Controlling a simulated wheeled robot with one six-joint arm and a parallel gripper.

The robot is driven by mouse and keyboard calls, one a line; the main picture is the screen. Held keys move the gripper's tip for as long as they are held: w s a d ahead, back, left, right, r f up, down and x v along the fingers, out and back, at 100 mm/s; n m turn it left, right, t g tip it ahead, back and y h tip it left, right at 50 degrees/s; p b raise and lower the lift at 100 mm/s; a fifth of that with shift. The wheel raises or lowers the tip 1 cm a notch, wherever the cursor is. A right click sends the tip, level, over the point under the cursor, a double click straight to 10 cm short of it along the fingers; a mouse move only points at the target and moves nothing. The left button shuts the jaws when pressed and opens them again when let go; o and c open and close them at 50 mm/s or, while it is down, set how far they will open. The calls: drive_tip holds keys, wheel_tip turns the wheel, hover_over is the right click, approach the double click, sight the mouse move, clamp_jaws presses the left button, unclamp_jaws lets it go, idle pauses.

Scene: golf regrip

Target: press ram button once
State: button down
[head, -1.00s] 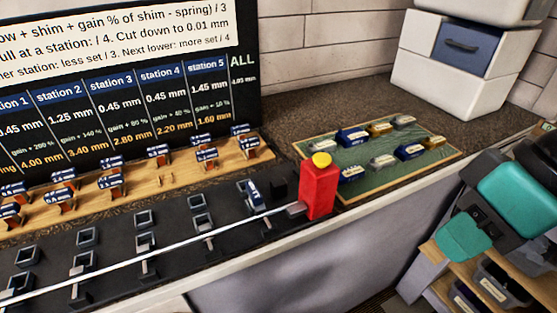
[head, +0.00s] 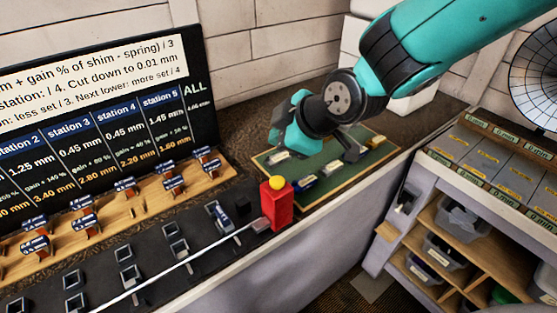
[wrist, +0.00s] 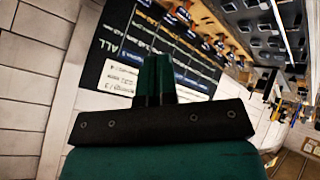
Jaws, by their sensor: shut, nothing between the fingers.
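The ram button is a yellow round cap (head: 277,183) on top of an upright red box (head: 277,207), at the right end of the dark station bench in the head view. My gripper shows in the wrist view (wrist: 155,68) with its two fingers together and nothing between them. In the head view my arm reaches in from the upper right, and its end is above the green mat, behind and to the right of the red box. It is apart from the button. The fingertips are hard to make out there. I cannot make out the button clearly in the wrist view.
A thin pale rod (head: 180,265) runs along the dark bench (head: 150,293) to the red box. A green mat (head: 275,161) with several small blocks lies under my arm. A board with station figures (head: 100,140) stands behind. A shelf unit with bins (head: 480,225) is at right.

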drive_tip(key=shift+w+a+n, duration=0.5)
drive_tip(key=shift+f, duration=0.15)
drive_tip(key=b, duration=0.6)
hover_over(276, 183)
wheel_tip(276, 183, down, 8)
drive_tip(key=shift+w+r, duration=0.1)
drive_tip(key=shift+r, duration=0.1)
drive_tip(key=shift+f, duration=0.5)
drive_tip(key=shift+f+b, duration=0.1)
drive_tip(key=shift+b, duration=0.2)
idle(0.7)
drive_tip(key=shift+f+b, duration=0.35)
drive_tip(key=shift+b, duration=0.1)
